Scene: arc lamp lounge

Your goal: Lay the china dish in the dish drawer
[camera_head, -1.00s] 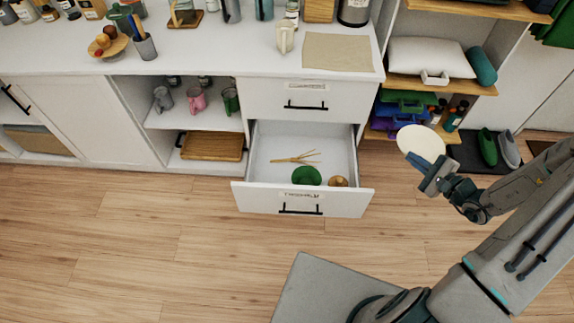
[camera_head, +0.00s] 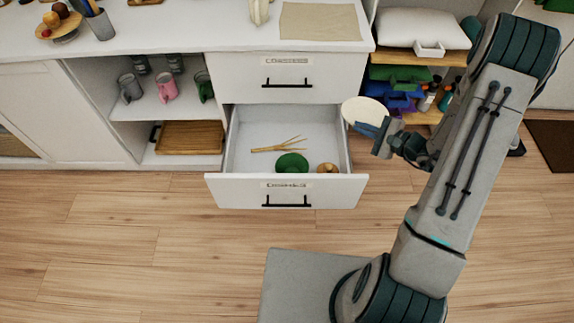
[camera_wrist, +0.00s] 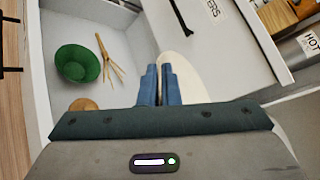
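The china dish (camera_head: 362,109), a cream round disc, is tilted on edge in my gripper (camera_head: 378,131), just right of the open drawer. In the wrist view the dish (camera_wrist: 182,72) shows beyond the blue fingers (camera_wrist: 160,85), which are closed on its rim. The dish drawer (camera_head: 238,187), the lower white drawer, is pulled out. Inside it are a green bowl (camera_head: 291,162), a small round wooden item (camera_head: 327,168) and thin wooden sticks (camera_head: 277,146). The wrist view shows the drawer's contents at left, with the dish to their right.
The upper drawer (camera_head: 285,75) above is shut. Open shelves with mugs and a wooden tray (camera_head: 190,137) are at left. A shelf unit with a white cushion (camera_head: 423,28) and colored boxes stands close at right. The drawer floor is bare at its back and left.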

